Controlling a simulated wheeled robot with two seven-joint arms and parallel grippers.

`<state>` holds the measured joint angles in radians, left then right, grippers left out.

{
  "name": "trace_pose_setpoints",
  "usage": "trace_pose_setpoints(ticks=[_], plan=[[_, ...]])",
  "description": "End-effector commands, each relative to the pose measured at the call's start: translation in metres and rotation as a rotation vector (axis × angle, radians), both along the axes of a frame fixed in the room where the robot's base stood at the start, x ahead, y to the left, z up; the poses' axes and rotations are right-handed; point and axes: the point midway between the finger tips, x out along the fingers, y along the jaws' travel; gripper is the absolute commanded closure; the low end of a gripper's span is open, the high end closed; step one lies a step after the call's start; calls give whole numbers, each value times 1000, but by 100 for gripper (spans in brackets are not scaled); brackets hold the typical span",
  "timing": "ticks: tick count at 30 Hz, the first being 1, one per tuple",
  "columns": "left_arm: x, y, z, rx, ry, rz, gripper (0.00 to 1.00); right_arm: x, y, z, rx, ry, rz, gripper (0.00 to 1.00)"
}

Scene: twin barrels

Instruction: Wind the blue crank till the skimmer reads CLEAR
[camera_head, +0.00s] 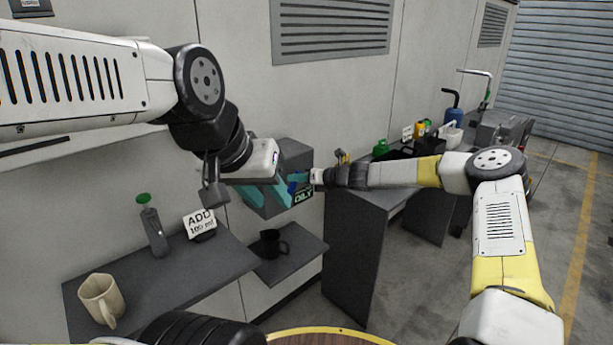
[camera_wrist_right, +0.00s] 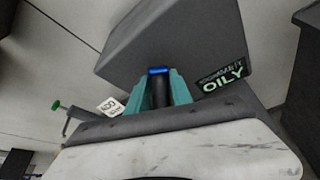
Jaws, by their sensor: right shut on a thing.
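The skimmer (camera_head: 297,154) is a grey box by the wall; its display (camera_head: 304,195) reads OILY in green, also in the right wrist view (camera_wrist_right: 223,78). My right gripper (camera_head: 303,185) is at the skimmer's front. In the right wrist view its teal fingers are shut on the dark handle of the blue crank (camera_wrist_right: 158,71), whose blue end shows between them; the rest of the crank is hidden. My left gripper (camera_head: 268,202) overlaps the skimmer in the head view, its teal fingers apart with nothing seen between them.
A shelf at left holds a beige mug (camera_head: 102,298), a green-capped bottle (camera_head: 153,230) and an ADD 100 ml card (camera_head: 200,224). A black mug (camera_head: 270,243) stands on the lower shelf (camera_head: 304,245) below the skimmer. A cluttered bench (camera_head: 350,230) stands to the right.

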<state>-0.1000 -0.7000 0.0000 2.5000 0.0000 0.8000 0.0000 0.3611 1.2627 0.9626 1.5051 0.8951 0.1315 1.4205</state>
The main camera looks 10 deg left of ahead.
Motion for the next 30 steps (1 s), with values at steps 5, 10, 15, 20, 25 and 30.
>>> trace_pose_setpoints(ticks=[5, 10, 15, 20, 25, 30], plan=[[0, 0, 0, 0, 0, 0, 64, 8, -11, -9, -7, 15, -23, 100], [0, 0, 0, 0, 0, 0, 64, 8, -11, -9, -1, 22, -22, 100], [0, 0, 0, 0, 0, 0, 64, 8, -11, -9, 1, 24, -21, 100], [0, 0, 0, 0, 0, 0, 64, 8, -11, -9, 1, 23, -21, 100], [0, 0, 0, 0, 0, 0, 64, 8, -11, -9, 1, 23, -21, 62], [0, 0, 0, 0, 0, 0, 64, 6, -7, -7, 5, 24, -14, 60]])
